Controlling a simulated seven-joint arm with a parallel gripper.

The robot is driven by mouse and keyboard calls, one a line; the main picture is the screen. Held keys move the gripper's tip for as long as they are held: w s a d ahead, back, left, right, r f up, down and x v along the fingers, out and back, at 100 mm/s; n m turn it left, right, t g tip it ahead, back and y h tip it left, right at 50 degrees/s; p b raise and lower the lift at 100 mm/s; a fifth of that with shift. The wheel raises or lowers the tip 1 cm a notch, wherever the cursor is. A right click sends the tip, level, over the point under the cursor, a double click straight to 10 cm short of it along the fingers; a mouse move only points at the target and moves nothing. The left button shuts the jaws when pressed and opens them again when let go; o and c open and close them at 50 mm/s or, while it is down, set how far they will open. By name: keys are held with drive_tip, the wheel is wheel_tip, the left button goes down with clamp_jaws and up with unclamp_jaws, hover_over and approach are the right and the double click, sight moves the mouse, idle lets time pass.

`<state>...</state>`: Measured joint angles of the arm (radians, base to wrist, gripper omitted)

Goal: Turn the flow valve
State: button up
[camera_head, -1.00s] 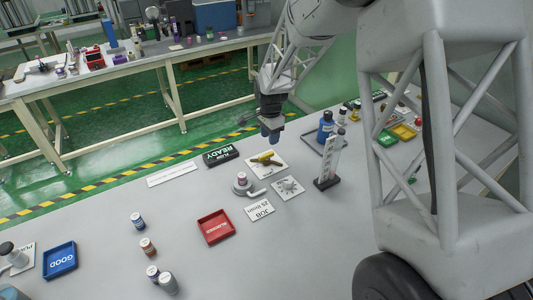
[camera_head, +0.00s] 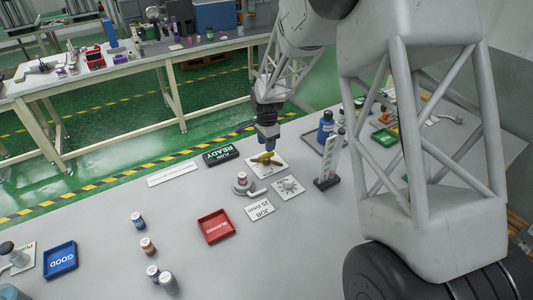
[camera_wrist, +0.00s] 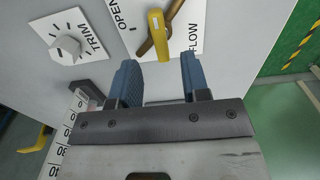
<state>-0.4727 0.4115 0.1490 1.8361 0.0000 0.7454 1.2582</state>
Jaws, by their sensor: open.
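The flow valve (camera_head: 263,162) has a yellow lever on a brass-coloured body. It sits on a white plate on the table. In the wrist view the plate (camera_wrist: 200,35) is marked OPEN and FLOW, and the yellow lever (camera_wrist: 157,22) lies ahead of the gap between my fingertips. My gripper (camera_head: 268,148) is just above and behind the valve in the head view. Its blue fingers (camera_wrist: 160,70) are apart with nothing between them. I cannot tell whether a finger touches the lever.
A white TRIM plate with a knob (camera_head: 289,187) lies beside the valve. A flowmeter column (camera_head: 329,162) stands to the right. A small jar on a round base (camera_head: 242,184), a READY sign (camera_head: 220,155) and a red tray (camera_head: 215,227) are nearby.

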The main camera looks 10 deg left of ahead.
sight(267, 156)
drive_tip(key=shift+f, duration=2.6)
clamp_jaws()
